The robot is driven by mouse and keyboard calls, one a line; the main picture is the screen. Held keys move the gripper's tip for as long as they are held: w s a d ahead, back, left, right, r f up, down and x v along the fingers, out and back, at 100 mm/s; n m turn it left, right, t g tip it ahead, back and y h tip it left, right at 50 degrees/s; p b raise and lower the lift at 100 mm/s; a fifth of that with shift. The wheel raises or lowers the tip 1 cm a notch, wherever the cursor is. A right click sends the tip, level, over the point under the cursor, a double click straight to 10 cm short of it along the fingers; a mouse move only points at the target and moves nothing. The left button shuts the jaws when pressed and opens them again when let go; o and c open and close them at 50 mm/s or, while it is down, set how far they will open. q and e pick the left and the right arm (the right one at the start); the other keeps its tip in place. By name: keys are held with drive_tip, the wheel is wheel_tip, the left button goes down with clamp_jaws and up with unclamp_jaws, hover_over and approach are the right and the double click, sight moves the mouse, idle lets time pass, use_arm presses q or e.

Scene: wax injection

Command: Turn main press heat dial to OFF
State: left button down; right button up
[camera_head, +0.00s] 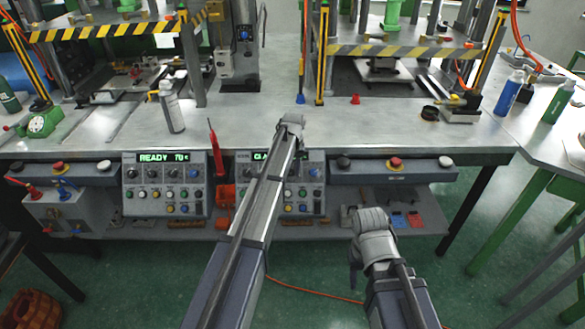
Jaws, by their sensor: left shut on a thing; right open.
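Two control panels stand under the front of the bench. The left panel (165,185) has a lit display reading "READY 70" and a row of dark dials. The right panel (312,200) has a display starting "CLA", and my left arm covers its middle. My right gripper (355,278) is open and empty, lower right, pointing down in front of the shelf. Dial settings are too small to read.
Button bars with red stops flank the panels, left (60,166) and right (395,164). A red-handled tool (215,150) stands between the panels. An orange cable lies on the green floor (330,310).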

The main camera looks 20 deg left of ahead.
use_arm(q)
drive_tip(key=shift+s+a+n+h, duration=0.15)
drive_tip(key=shift+s+n+h, duration=0.1)
drive_tip(key=shift+n+h, duration=0.65)
drive_tip(key=shift+n+t, duration=0.3)
drive_tip(key=c, duration=0.5)
unclamp_jaws()
drive_tip(key=shift+w, duration=0.15)
drive_tip(key=p+v, duration=0.7)
drive_tip(key=shift+a+r, duration=0.15)
drive_tip(key=shift+r, duration=0.25)
